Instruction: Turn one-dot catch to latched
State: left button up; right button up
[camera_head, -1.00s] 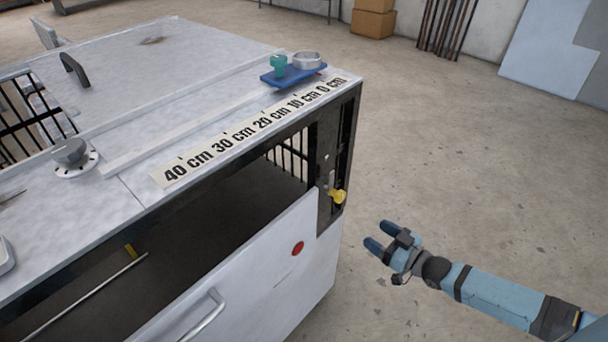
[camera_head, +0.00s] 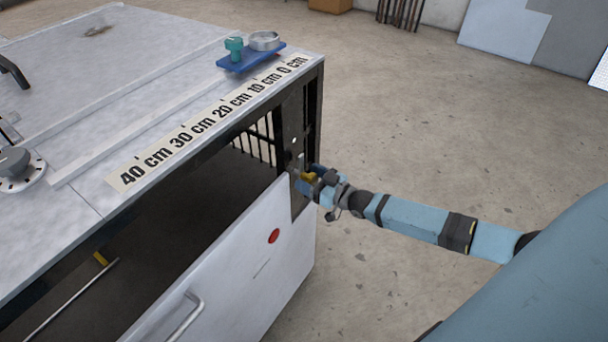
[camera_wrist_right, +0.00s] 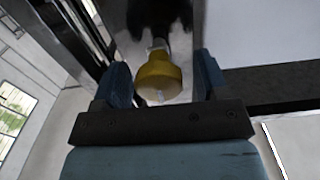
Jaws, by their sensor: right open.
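The catch is a small yellow knob (camera_head: 309,176) on the dark plate at the right front corner post of the white cabinet. In the right wrist view the yellow knob (camera_wrist_right: 158,75) sits between my two blue fingers. A white mark shows at its lower end; I cannot make out dots. My right gripper (camera_head: 307,180) is at the knob with its fingers open on either side of it. It also shows in the wrist view (camera_wrist_right: 160,85), with small gaps between knob and fingers. My left gripper is not in view.
The cabinet top carries a centimetre scale (camera_head: 205,124), a blue plate (camera_head: 250,60) with a green knob and metal ring, and a grey dial (camera_head: 14,163). A white front panel (camera_head: 235,262) with a red dot and handle is below. The floor at right is clear.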

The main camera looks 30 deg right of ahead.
jog(key=shift+x, duration=1.05)
grip_shut()
